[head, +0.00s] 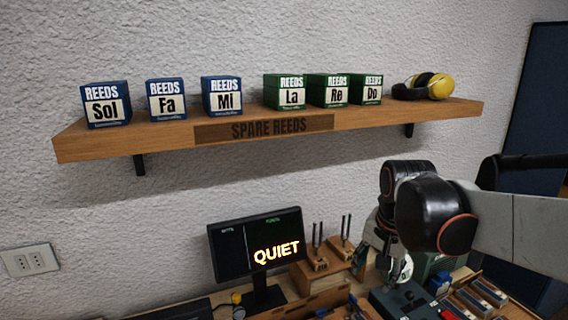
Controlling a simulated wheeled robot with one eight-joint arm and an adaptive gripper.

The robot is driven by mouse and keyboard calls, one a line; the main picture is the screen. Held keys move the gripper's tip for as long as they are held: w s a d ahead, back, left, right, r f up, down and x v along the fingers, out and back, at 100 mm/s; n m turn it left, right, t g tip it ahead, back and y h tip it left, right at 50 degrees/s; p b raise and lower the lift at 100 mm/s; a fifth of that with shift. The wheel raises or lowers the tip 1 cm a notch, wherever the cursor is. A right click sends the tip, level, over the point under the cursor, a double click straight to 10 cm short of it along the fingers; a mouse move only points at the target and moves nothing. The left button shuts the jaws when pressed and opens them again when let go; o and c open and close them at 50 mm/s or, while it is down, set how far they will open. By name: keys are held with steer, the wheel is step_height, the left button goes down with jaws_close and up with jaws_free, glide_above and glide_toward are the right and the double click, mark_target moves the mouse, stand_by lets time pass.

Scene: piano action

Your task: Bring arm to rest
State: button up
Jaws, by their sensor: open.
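My arm enters from the right edge of the head view, below the shelf. My gripper (390,272) points down over the bench at the lower right, beside the tuning forks. Its fingers are small and partly hidden by the wrist, but it is open. I see nothing held between the fingers. I cannot tell whether it touches the dark box (405,300) below it.
A wooden shelf (170,134) carries blue reed boxes (167,100), green reed boxes (291,92) and yellow earmuffs (440,86). A monitor (230,256) reads QUIET. Tuning forks (318,245) stand on wooden blocks. A tray (475,300) lies right. The wall between shelf and monitor is clear.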

steer(key=s+f+n+t, duration=0.1)
steer(key=s+n+t, duration=0.3)
steer(key=s+n, duration=0.4)
steer(key=s, duration=0.7)
steer(key=shift+f, duration=0.4)
